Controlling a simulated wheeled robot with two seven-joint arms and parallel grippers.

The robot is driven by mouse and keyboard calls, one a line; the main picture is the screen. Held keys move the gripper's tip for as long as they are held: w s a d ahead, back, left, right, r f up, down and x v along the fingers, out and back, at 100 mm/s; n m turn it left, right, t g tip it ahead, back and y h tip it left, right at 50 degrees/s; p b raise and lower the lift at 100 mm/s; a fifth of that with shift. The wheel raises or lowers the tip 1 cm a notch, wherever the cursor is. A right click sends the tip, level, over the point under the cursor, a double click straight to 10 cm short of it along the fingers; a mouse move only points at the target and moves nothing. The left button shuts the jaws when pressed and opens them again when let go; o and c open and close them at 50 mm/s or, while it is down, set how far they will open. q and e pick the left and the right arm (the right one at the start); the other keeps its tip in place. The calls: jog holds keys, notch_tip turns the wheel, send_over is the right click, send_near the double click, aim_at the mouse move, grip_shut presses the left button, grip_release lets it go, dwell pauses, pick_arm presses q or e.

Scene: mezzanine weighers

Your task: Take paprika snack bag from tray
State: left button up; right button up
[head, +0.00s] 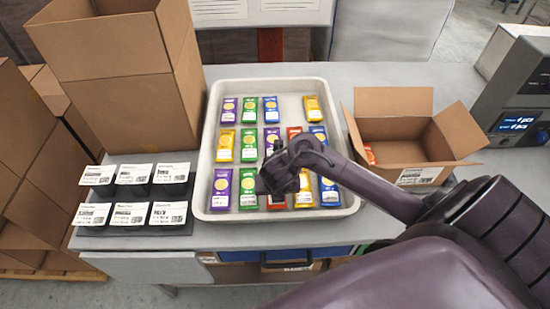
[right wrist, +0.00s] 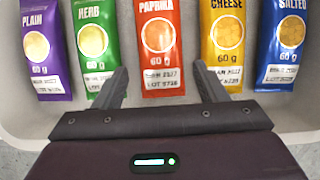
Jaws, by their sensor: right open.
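The paprika snack bag (right wrist: 158,48) is red with a round yellow picture and lies in the front row of the white tray (head: 203,190), between the green herb bag (right wrist: 95,45) and the yellow cheese bag (right wrist: 222,45). My right gripper (right wrist: 161,72) is open and empty, with one finger on each side of the paprika bag's lower part in the right wrist view. I cannot tell how high the fingertips are above it. In the head view this gripper (head: 270,182) hides most of the front paprika bag. My left gripper is not in view.
A purple plain bag (right wrist: 40,45) and a blue salted bag (right wrist: 285,45) end the front row. More bags lie behind. An open cardboard box (head: 452,135) right of the tray holds something red (head: 369,154). Label cards (head: 130,214) and a tall carton (head: 115,70) stand left.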

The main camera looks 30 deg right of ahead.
jog(key=b+x, duration=0.1)
jog(key=x, duration=0.3)
jog(key=shift+w+d, duration=0.2)
jog(key=shift+w+d+f, duration=0.1)
jog(key=shift+w+f, duration=0.05)
jog(key=shift+f, duration=0.05)
jog(key=shift+r, duration=0.1)
jog(key=c, duration=0.8)
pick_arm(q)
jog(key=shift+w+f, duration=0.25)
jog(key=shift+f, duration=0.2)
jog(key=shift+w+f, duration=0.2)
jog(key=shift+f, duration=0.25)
pick_arm(e)
jog(key=shift+o, duration=0.2)
